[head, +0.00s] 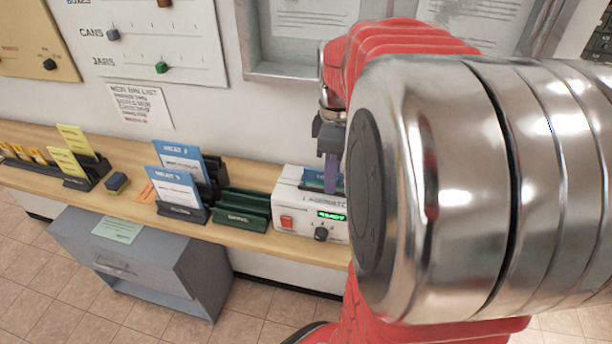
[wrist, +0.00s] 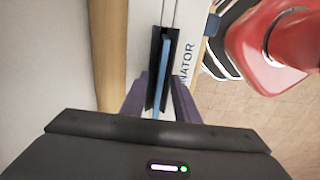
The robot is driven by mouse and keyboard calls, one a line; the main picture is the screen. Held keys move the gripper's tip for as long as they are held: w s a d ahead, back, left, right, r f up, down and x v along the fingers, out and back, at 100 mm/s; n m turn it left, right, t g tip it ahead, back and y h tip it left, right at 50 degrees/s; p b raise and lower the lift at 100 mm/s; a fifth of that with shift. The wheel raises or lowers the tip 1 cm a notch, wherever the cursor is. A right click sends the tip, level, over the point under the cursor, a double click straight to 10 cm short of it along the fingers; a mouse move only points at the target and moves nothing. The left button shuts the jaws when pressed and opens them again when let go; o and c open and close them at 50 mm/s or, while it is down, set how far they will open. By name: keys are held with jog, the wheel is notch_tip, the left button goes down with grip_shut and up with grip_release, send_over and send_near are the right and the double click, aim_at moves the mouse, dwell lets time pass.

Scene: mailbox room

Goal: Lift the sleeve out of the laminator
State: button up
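The white laminator (head: 289,207) stands on the wooden counter, with a red switch, a dark knob and a lit green display on its front. A blue sleeve (head: 312,174) stands upright in its top slot, partly hidden by my gripper and arm. In the wrist view the sleeve (wrist: 164,62) shows as a thin blue edge inside the black slot. My gripper (head: 331,182) points down at the laminator's top. In the wrist view, the purple fingers of my gripper (wrist: 160,90) are open, one on each side of the sleeve, with gaps visible between.
A grey drawer cabinet (head: 190,268) stands below the counter. The wall is close behind. My arm hides the right side.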

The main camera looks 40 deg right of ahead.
jog(key=shift+c, duration=0.4)
grip_shut()
dwell(0.4)
